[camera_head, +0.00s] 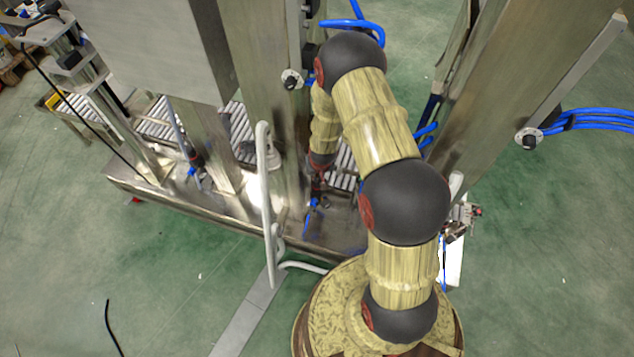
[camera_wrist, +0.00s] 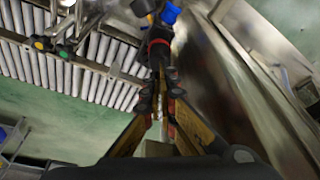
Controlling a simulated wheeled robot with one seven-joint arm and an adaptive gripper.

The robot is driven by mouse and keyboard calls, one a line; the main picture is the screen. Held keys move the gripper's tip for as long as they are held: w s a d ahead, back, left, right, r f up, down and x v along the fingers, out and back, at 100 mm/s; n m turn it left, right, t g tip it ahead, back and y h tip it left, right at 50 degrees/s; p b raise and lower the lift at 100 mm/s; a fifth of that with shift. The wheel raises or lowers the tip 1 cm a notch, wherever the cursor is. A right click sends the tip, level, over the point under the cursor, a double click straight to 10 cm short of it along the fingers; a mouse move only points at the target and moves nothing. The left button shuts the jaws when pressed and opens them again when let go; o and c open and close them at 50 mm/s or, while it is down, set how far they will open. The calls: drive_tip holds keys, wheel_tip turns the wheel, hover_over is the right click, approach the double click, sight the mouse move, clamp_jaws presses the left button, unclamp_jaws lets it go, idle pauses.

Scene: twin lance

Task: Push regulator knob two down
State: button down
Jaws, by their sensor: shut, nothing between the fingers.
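My gripper (camera_wrist: 160,86) is shut and empty in the wrist view, its two brown fingers converging toward the picture's top. Just beyond the fingertips is a dark fitting with a red ring (camera_wrist: 158,47), with a blue part (camera_wrist: 170,14) above it and a black round knob (camera_wrist: 143,7) beside it. I cannot tell whether the fingertips touch the fitting. In the head view a similar blue-ended fitting (camera_head: 312,203) sits below my wrist, and another (camera_head: 193,172) stands farther left. No label shows which is regulator knob two. My gripper is mostly hidden there by my arm.
Steel columns (camera_head: 262,110) and (camera_head: 500,100) stand on both sides of my arm. Roller conveyors (camera_head: 155,122) run behind. A pale curved handle (camera_head: 266,190) rises left of my arm. Blue hoses (camera_head: 595,118) hang at right. Green floor is open at lower left.

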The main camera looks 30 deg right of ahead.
drive_tip(key=shift+f+b, duration=0.75)
drive_tip(key=shift+f, duration=0.25)
idle(0.5)
drive_tip(key=shift+r, duration=0.1)
wheel_tip(320, 180, up, 6)
drive_tip(key=p, duration=0.5)
drive_tip(key=shift+p, duration=0.3)
idle(0.4)
